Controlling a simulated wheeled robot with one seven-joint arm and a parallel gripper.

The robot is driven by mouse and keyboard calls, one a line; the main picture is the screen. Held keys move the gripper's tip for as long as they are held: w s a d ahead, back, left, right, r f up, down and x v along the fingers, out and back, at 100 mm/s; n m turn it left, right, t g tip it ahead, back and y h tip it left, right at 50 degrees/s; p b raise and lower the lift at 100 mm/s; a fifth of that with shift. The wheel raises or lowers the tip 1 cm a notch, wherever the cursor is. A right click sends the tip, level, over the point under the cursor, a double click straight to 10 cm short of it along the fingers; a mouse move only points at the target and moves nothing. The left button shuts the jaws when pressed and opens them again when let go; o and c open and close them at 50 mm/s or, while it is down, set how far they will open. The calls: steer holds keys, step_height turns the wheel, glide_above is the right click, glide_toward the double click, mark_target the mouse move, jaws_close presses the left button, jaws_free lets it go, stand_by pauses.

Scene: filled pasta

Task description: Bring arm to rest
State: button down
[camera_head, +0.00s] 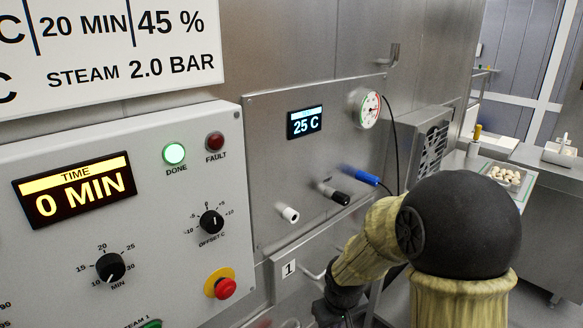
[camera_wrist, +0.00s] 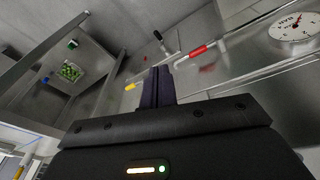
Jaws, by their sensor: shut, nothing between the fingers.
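My arm shows in the head view with a dark round joint and pale yellow-green sleeves. It is bent in front of the machine at the lower right. Its wrist end reaches down to the bottom edge, and the fingers cannot be made out there. In the wrist view my gripper (camera_wrist: 157,72) has its two dark fingers together with nothing between them. The fingers point up in the picture, apart from the red-handled lever (camera_wrist: 197,51) to their right.
The control panel (camera_head: 150,240) shows 0 MIN with a green DONE light (camera_head: 174,154). The steel panel beside it has a 25 C display (camera_head: 305,122), a gauge (camera_head: 370,109), and white, black and blue handles (camera_head: 367,177). A tray of pale pieces (camera_head: 505,175) stands behind my arm.

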steer(key=s+d+r+m, duration=0.2)
steer(key=s+d, duration=0.1)
steer(key=s, duration=0.2)
steer(key=s+d+r+m, duration=0.2)
steer(key=s+r, duration=0.1)
steer(key=s, duration=0.3)
steer(key=w+p+v, duration=0.2)
steer(key=p+v, duration=1)
steer(key=p, duration=0.1)
steer(key=shift+w+r, duration=0.45)
steer(key=shift+w, duration=0.05)
steer(key=shift+d, duration=0.1)
